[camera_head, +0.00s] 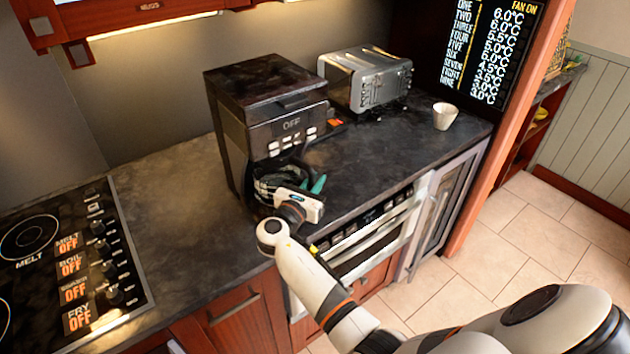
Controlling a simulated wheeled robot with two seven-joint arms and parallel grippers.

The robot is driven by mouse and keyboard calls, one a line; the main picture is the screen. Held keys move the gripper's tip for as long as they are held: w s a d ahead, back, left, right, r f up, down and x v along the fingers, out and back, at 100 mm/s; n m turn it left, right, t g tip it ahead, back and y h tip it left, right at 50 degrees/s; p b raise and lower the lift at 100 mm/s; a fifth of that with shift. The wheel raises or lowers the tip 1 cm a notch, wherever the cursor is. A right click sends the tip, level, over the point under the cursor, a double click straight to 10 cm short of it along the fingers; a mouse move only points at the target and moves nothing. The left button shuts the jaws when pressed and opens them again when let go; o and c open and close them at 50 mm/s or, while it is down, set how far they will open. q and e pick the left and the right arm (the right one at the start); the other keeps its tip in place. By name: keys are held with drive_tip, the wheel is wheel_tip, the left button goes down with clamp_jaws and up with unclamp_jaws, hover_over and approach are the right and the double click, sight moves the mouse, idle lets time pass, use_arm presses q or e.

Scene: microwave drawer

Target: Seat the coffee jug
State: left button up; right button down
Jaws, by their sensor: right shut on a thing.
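The coffee machine (262,85) is a tall dark box on the counter with an "OFF" display and white buttons. The coffee jug (268,184), dark and glassy, is at the machine's lower front opening, below the buttons. My right gripper (296,190) reaches it from the front and is shut on it. The white gripper body hides much of the jug and its handle, so I cannot tell whether the jug rests on the machine's base. My left gripper is not in view.
A metal toaster (366,78) stands right of the machine. A small white cup (445,115) is near the counter's right end. A cooktop (65,260) lies at the left. The dark counter (385,150) is clear in front of the toaster.

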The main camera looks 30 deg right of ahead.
drive_tip(key=shift+r, duration=0.15)
idle(0.3)
drive_tip(key=shift+f+p, duration=0.25)
drive_tip(key=shift+p, duration=0.05)
idle(0.4)
idle(0.3)
drive_tip(key=c, duration=1.3)
unclamp_jaws()
drive_tip(key=shift+f, duration=0.15)
drive_tip(key=shift+s+a, duration=0.1)
drive_tip(key=shift+a, duration=0.05)
drive_tip(key=b+v, duration=0.3)
drive_tip(key=v, duration=0.8)
drive_tip(key=shift+s+a, duration=0.25)
drive_tip(key=shift+a, duration=0.1)
